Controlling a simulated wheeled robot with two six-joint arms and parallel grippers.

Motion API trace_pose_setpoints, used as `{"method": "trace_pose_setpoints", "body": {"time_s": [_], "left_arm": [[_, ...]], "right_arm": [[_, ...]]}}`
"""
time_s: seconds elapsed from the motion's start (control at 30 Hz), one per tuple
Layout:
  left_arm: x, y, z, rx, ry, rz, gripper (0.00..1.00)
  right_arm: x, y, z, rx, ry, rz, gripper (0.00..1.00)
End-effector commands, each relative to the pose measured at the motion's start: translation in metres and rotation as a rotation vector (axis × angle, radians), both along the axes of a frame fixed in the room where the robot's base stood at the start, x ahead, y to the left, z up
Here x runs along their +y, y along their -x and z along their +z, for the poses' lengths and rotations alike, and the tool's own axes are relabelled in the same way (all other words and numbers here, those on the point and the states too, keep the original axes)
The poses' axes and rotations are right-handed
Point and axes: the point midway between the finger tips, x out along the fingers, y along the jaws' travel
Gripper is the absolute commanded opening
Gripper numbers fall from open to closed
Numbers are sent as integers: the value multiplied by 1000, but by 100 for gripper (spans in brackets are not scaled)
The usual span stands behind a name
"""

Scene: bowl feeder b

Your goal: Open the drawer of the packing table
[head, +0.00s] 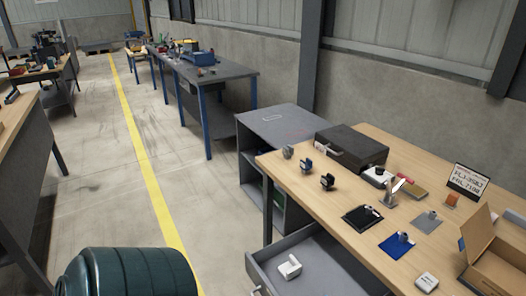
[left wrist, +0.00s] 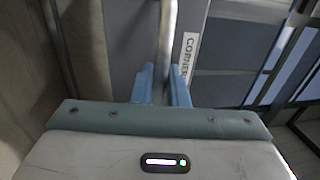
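The packing table (head: 317,192) has a wooden top and stands at the right in the head view. Its grey drawer (head: 337,262) is pulled out at the front left, and a small white object (head: 289,267) lies inside. The drawer's handle (head: 257,291) shows at the bottom edge. In the left wrist view, the blue fingers of my left gripper (left wrist: 163,88) lie on both sides of a metal handle bar (left wrist: 168,35) and look closed on it. My right gripper is in neither view.
On the tabletop are a dark case (head: 352,146), a black tray (head: 362,217), a blue mat (head: 396,246) and an open cardboard box (head: 497,262). A grey cabinet (head: 277,124) stands behind the table. Open floor with a yellow line (head: 151,182) lies to the left.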

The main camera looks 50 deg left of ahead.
Motion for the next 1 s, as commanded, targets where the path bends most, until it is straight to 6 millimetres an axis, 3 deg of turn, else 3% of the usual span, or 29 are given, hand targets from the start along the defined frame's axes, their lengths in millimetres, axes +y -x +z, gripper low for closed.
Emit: {"method": "trace_pose_setpoints", "body": {"time_s": [0.43,0.8,1.0], "left_arm": [[1,9,-3,1,0,0,25],[6,77,-18,3,0,0,25],[8,101,-21,1,0,0,25]], "right_arm": [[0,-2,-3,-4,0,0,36],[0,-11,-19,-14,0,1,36],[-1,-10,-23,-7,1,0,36]]}}
